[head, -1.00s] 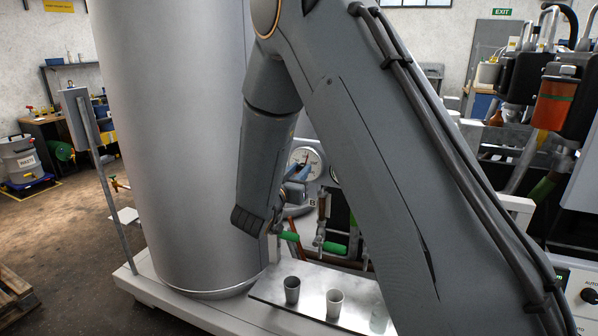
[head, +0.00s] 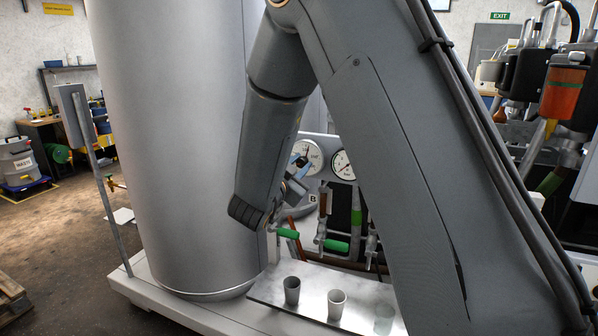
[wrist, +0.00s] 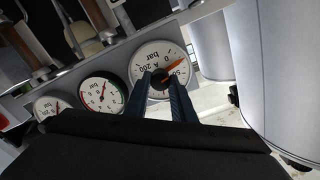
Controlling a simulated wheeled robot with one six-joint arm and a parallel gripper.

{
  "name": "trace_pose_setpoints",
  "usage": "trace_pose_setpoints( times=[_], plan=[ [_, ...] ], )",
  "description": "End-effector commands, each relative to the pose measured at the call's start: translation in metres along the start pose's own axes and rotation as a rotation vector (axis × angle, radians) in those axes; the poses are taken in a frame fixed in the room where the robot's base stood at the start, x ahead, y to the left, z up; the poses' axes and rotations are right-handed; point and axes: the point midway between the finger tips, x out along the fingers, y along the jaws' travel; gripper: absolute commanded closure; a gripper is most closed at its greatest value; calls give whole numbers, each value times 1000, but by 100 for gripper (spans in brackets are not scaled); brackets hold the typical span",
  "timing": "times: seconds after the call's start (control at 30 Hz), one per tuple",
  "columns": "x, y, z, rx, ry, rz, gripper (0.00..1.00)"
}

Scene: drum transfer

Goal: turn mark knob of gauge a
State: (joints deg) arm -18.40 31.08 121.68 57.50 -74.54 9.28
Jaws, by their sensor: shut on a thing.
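Gauge A (wrist: 158,54) is a white round dial marked "A" and "bar", with an orange pointer, in the upper middle of the wrist view. In the head view gauge A (head: 312,152) shows only partly behind my gripper. My gripper (wrist: 164,76) has its two dark blue fingers over the centre of the dial, shut on the mark knob, which the fingertips mostly hide. In the head view my gripper (head: 298,172) is small and partly covered by my wrist.
Two more gauges stand in a row beside gauge A, the nearer one (wrist: 101,93) with a coloured ring. A big grey drum (head: 175,150) stands close on the left. Green-handled valves (head: 335,245) and cups (head: 292,290) on a tray (head: 265,287) lie below.

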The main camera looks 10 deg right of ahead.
Motion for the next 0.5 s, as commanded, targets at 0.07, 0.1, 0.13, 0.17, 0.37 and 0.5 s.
trace_pose_setpoints(
  times=[0.07, 0.1, 0.13, 0.17, 0.37, 0.5],
  plan=[
    [0, 1, 2, 74, 1, -2, 100],
    [0, 1, 2, 113, 1, -2, 100],
    [1, 1, 2, 142, 2, -2, 100],
    [1, 1, 3, 171, 1, -2, 100],
    [1, 2, 3, 361, 1, -1, 100],
    [1, 2, 3, 494, 1, -2, 100]
  ],
)
